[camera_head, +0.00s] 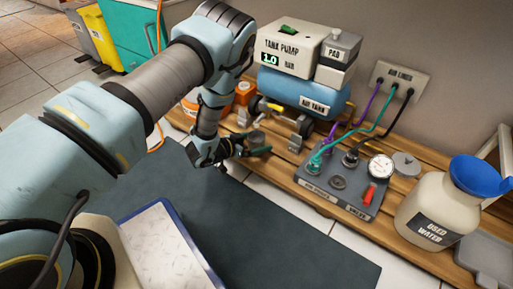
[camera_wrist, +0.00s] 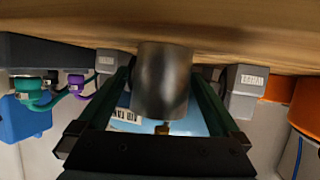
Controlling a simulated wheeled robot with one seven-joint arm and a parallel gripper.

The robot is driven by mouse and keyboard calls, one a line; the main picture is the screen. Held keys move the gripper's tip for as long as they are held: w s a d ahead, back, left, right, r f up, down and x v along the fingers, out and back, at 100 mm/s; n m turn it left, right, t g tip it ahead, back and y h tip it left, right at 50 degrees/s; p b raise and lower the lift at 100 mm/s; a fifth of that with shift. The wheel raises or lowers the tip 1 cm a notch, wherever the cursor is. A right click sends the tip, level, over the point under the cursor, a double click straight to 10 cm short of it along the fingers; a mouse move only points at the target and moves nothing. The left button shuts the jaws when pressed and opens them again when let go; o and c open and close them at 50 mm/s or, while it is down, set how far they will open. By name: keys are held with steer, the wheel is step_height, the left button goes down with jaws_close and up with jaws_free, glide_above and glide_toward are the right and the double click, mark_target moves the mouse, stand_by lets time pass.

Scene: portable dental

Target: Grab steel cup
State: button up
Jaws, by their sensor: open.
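The steel cup (camera_wrist: 162,85) is a dark grey metal cylinder. In the wrist view, which appears upside down, it stands at the wooden bench top between the two dark green fingers of my gripper (camera_wrist: 160,100). The fingers are open, one on each side of the cup, with a narrow gap seeming to show beside it. In the head view my gripper (camera_head: 247,152) is low at the bench's front edge, with the cup (camera_head: 256,138) small and partly hidden at its fingers.
Behind the cup are a blue air tank (camera_head: 305,92) and a tank pump (camera_head: 291,48). Small grey blocks (camera_wrist: 246,82) flank the cup. Orange containers (camera_head: 245,92) stand left. A hose panel with gauge (camera_head: 340,184) and a used-water jug (camera_head: 432,212) stand right.

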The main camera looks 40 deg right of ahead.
steer(key=b+x, duration=0.1)
steer(key=x, duration=0.2)
steer(key=shift+d, duration=0.1)
steer(key=c, duration=1.4)
